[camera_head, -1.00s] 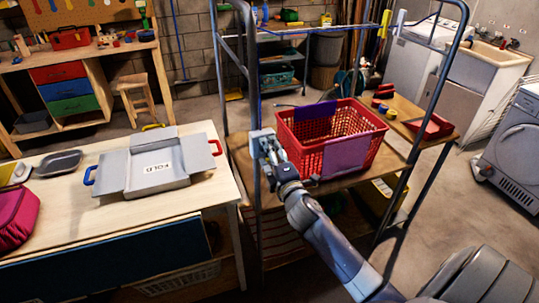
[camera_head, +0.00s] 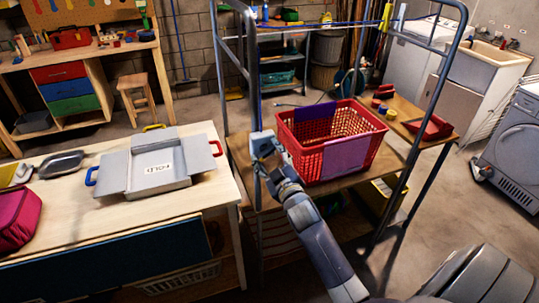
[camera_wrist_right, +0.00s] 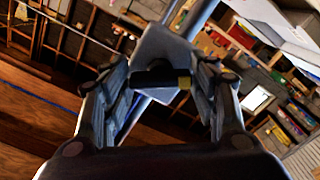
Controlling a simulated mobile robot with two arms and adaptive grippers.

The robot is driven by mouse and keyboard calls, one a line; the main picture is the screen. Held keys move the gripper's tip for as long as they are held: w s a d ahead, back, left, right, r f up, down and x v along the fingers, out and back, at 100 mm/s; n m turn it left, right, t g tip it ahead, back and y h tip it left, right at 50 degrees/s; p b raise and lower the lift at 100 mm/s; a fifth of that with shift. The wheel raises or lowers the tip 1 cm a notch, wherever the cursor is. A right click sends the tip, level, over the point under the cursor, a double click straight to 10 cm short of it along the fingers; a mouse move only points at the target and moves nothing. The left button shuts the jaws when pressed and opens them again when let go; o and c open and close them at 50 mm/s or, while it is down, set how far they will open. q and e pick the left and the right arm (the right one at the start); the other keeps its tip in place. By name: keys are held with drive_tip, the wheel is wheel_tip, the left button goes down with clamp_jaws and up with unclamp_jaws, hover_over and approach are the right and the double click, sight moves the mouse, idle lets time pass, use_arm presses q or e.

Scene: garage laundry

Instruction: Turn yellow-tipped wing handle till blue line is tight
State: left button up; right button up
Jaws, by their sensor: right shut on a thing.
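A grey box (camera_head: 262,143) is fixed on the near left post of the metal rack; it also shows in the right wrist view (camera_wrist_right: 165,50). The wing handle (camera_wrist_right: 158,78) is a short dark bar with a yellow tip (camera_wrist_right: 184,82), in front of the box. My right gripper (camera_wrist_right: 166,80) has one finger on each side of the handle and is shut on it. In the head view my right gripper (camera_head: 268,162) hides the handle. A thin blue line (camera_head: 257,100) runs along the post above the box, and a blue line (camera_wrist_right: 40,93) also crosses the wrist view. My left gripper is not in view.
A red basket (camera_head: 300,160) with purple patches stands on the rack shelf, close right of my gripper. Rack posts (camera_head: 222,75) rise around it. A wooden table (camera_head: 80,215) with a grey folding board (camera_head: 160,185) is at left.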

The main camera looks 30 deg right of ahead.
drive_tip(key=m+p, duration=0.1)
drive_tip(key=m, duration=0.5)
drive_tip(key=shift+a+m+p, duration=0.1)
drive_tip(key=shift+m+p, duration=0.2)
drive_tip(key=shift+m, duration=0.1)
idle(0.4)
drive_tip(key=o, duration=1.1)
drive_tip(key=shift+f, duration=0.1)
drive_tip(key=shift+c, duration=0.2)
drive_tip(key=v, duration=1.2)
drive_tip(key=shift+f, duration=0.1)
